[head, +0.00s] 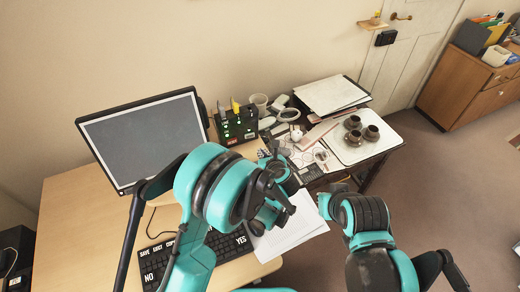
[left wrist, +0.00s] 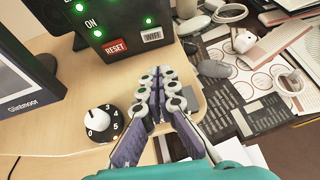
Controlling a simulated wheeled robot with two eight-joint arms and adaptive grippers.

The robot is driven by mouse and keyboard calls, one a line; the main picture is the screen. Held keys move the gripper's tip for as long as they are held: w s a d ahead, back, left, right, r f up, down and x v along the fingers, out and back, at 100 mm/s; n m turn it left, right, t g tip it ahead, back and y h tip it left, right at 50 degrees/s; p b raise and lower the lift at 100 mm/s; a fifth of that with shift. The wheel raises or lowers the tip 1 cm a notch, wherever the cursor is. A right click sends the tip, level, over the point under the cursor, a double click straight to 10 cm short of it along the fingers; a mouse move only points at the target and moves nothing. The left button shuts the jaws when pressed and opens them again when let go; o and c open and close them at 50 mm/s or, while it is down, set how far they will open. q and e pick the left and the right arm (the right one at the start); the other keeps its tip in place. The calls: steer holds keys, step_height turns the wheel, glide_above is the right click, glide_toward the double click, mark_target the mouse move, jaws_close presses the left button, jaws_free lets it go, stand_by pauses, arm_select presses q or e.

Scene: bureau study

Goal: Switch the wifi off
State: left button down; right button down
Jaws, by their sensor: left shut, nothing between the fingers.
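A black box (head: 238,126) with green lights stands on the desk behind the monitor's right edge. In the left wrist view, the box (left wrist: 112,22) shows a red RESET label and a white WIFI label (left wrist: 152,35) at its lower right, with a green light above it. My left gripper (left wrist: 156,82) is shut and empty, its fingertips apart from the box, in front of and below the WIFI label in that view. In the head view my left wrist hides part of the desk. My right arm shows at the lower right, but its fingers do not.
A dial with a white knob (left wrist: 100,122) sits left of my left fingers. The monitor (head: 145,135) stands left of the box, and a keyboard (head: 200,260) lies in front. Papers, cups and small items crowd the right side.

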arm_select(q)
steer(key=b, duration=0.2)
glide_toward(252, 137)
steer(key=f, duration=0.1)
steer(key=w+f, duration=0.1)
steer(key=f, duration=0.1)
steer(key=shift+a, duration=0.15)
steer(key=w, duration=0.1)
steer(key=w+a, duration=0.1)
steer(key=w, duration=0.1)
steer(key=shift+w+f, duration=0.1)
steer(key=shift+w, duration=0.1)
steer(key=shift+w+a, duration=0.1)
steer(key=shift+w, duration=0.35)
